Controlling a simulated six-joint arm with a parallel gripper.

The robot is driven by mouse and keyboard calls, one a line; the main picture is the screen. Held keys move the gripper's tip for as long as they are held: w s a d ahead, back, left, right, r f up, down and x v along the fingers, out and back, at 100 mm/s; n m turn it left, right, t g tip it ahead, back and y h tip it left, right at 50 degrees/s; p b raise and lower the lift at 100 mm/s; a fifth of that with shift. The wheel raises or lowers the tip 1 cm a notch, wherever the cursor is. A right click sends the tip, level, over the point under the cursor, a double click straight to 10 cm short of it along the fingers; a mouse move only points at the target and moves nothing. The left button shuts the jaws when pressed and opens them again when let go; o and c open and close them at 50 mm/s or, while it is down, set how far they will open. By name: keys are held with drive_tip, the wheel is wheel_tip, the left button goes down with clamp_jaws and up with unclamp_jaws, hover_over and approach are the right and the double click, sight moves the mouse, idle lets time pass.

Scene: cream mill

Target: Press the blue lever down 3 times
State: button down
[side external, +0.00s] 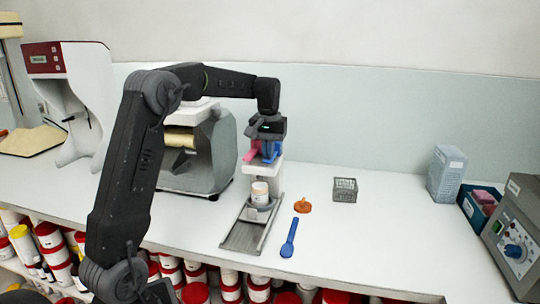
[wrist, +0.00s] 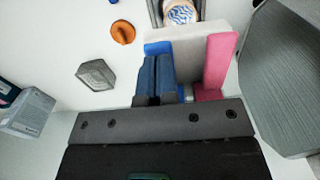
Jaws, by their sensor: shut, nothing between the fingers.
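The white dispenser head (side external: 263,169) stands on its post above a small jar (side external: 260,192). The blue lever (wrist: 157,48) shows only as a bright blue end and edge in the wrist view, mostly hidden behind my fingers. The pink lever (wrist: 217,62) is beside it to the right, and shows at left in the side view (side external: 250,156). My gripper (wrist: 157,62) is shut and empty, its dark blue fingers side by side over the blue lever. Whether they touch it, and how far it is pressed, I cannot tell.
A blue spoon (side external: 289,238), an orange piece (side external: 302,205) and a grey wire basket (side external: 345,190) lie right of the dispenser. A grey machine (side external: 212,150) stands close on the left. The counter's right middle is clear.

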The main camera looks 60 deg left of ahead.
drive_tip(key=shift+f, duration=0.55)
drive_tip(key=shift+r, duration=0.15)
drive_tip(key=shift+r, duration=3.4)
